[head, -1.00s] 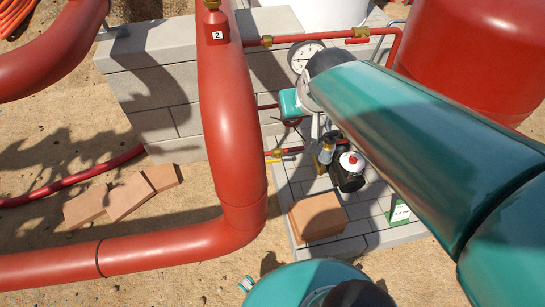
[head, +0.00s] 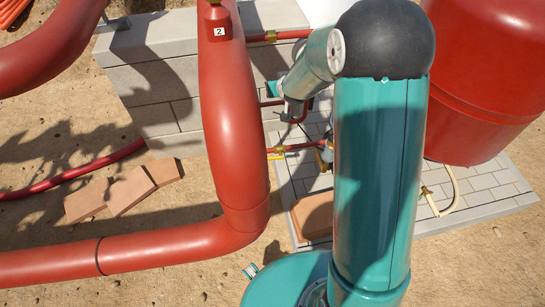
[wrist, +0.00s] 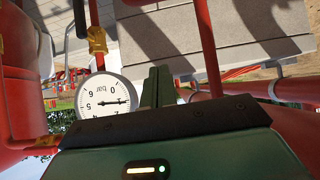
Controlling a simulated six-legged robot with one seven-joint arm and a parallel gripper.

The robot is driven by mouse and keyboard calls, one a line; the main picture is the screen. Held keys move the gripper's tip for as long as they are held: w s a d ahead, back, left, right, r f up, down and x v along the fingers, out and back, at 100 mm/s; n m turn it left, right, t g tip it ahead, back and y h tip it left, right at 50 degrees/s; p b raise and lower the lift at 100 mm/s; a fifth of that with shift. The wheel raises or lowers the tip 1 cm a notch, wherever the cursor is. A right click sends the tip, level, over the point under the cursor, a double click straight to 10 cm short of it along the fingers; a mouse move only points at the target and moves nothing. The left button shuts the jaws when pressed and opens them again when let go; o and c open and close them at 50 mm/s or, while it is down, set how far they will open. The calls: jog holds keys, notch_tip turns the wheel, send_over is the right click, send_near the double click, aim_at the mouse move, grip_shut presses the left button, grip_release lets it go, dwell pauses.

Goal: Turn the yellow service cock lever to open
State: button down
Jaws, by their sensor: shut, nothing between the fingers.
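A small yellow piece (head: 275,155) shows on a thin red pipe just right of the thick red pipe in the head view. It may be the service cock lever; its angle is too small to tell. My gripper (head: 291,112) is above and slightly right of it, apart from it as far as I can see. In the wrist view my dark green fingers (wrist: 156,86) are together and empty. A white bar gauge (wrist: 103,95) shows just left of them. No yellow lever can be made out clearly in the wrist view.
A thick red pipe (head: 232,120) stands close left of my gripper. A grey block wall (head: 160,85) is behind it. A red tank (head: 490,80) stands at right. A brown brick (head: 313,215) lies on the paving. My arm hides much of the pipework.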

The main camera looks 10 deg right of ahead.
jog(key=w+f+t, duration=0.1)
jog(key=w+f, duration=0.1)
jog(key=f, duration=0.9)
jog(key=w+f+t, duration=0.1)
jog(key=w+f, duration=0.2)
jog(key=f, duration=0.9)
jog(key=s+f+m+t, duration=0.1)
jog(key=s+f, duration=0.3)
jog(key=f, duration=0.6)
jog(key=s+f+m+t, duration=0.1)
jog(key=s+f+t, duration=0.1)
jog(key=s+f, duration=0.5)
jog(key=w+a+f, duration=0.1)
jog(key=w+f, duration=0.7)
jog(key=w, duration=0.3)
jog(key=shift+w+f, duration=0.25)
jog(key=shift+w, duration=0.15)
jog(key=shift+a, duration=0.1)
